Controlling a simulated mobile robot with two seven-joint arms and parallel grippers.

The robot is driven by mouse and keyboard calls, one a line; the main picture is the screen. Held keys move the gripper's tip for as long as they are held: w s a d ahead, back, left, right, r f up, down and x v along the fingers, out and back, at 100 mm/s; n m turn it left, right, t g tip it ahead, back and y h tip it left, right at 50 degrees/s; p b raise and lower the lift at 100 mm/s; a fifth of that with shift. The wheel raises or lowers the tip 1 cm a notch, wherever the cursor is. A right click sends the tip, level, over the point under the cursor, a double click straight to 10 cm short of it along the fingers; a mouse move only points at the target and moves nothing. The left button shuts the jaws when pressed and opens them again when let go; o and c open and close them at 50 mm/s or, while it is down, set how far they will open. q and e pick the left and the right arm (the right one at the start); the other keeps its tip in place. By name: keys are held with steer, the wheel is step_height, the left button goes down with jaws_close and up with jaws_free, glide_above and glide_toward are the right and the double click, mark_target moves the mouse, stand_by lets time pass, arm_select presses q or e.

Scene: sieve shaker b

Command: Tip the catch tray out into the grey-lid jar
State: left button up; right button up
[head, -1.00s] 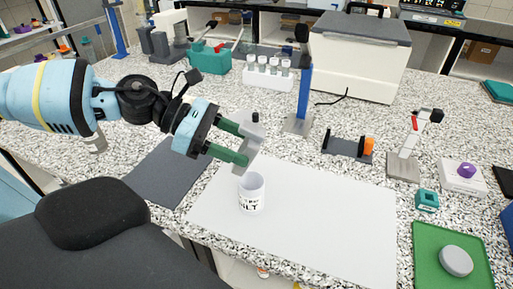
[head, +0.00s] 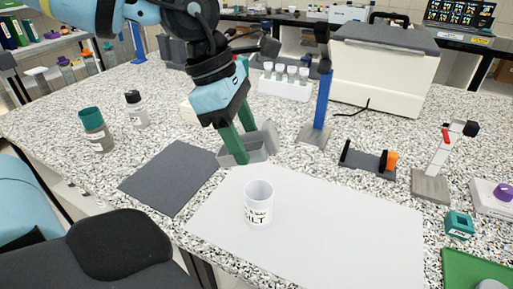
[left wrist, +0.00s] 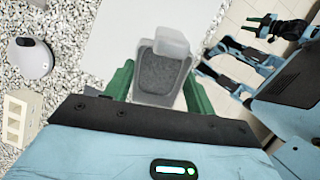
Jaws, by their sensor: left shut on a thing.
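The white jar (head: 258,204) with dark lettering stands upright and open on the white mat. Its contents are hidden. My left gripper (head: 243,150) points down behind and a little left of the jar, its green fingers shut on the grey catch tray (head: 228,159). The tray is held apart from the jar, near the mat's far left corner. In the left wrist view, the tray (left wrist: 172,45) sits between the green fingers, with a dark speckled inside. The grey lid (head: 491,285) shows only partly at the bottom right. A green-fingered gripper, seemingly my right one (left wrist: 262,25), shows small in the left wrist view.
The white mat (head: 340,225) is clear around the jar. A dark mat (head: 170,178) lies left, with two bottles (head: 95,130) beyond it. A blue post stand (head: 320,105), a black holder (head: 368,160) and a grey-based stand (head: 432,185) stand behind and right. A tube rack (head: 285,82) is farther back.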

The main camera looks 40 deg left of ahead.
arm_select(q)
steer(key=shift+r+g+y, duration=0.2)
steer(key=shift+g+y, duration=0.3)
steer(key=shift+y, duration=0.4)
steer(key=shift+d+r+g+y, duration=0.15)
steer(key=shift+g+y, duration=0.25)
steer(key=shift+y, duration=0.3)
steer(key=shift+a+r, duration=0.1)
steer(key=shift+a, duration=0.1)
